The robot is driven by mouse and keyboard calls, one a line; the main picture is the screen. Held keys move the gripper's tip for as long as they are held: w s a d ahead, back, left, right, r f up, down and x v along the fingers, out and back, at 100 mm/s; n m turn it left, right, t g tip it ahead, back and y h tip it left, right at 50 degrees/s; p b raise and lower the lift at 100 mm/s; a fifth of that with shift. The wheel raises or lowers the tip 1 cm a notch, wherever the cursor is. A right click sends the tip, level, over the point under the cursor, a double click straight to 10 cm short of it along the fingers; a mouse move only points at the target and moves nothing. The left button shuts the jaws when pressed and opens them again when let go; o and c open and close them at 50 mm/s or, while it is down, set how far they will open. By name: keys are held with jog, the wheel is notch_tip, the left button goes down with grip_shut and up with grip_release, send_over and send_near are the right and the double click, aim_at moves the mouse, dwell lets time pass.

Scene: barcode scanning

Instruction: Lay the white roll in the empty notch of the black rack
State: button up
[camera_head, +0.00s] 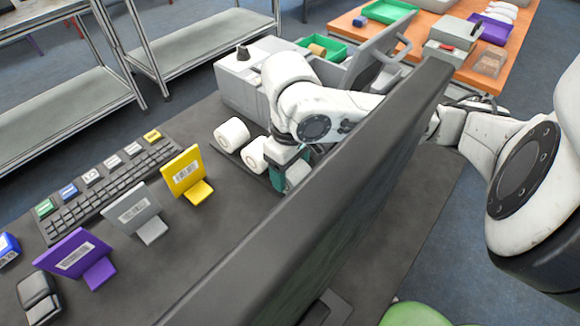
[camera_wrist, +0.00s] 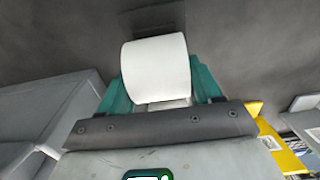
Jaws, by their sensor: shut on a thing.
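My gripper (camera_head: 287,174) has teal fingers and is shut on a white roll (camera_head: 297,175). The held roll also shows in the wrist view (camera_wrist: 157,68), between the two teal fingertips. The black rack (camera_head: 233,160) lies on the dark table, and two other white rolls, a left one (camera_head: 232,133) and a middle one (camera_head: 255,154), sit along it. My gripper is at the right end of this row, close to the middle roll. The empty notch is hidden by my arm and gripper, and I cannot tell whether the held roll touches the rack.
A large dark monitor (camera_head: 330,190) stands in front of my arm and blocks part of the view. Yellow (camera_head: 186,172), grey (camera_head: 133,208) and purple (camera_head: 75,255) barcode stands and a keyboard (camera_head: 110,190) are to the left. A grey machine (camera_head: 240,85) stands behind.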

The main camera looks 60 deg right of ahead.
jog(key=o, duration=1.2)
notch_tip(320, 180, up, 9)
jog(key=p, duration=0.4)
jog(key=shift+r, duration=0.2)
jog(key=shift+r+p, duration=0.75)
jog(key=shift+p, duration=0.15)
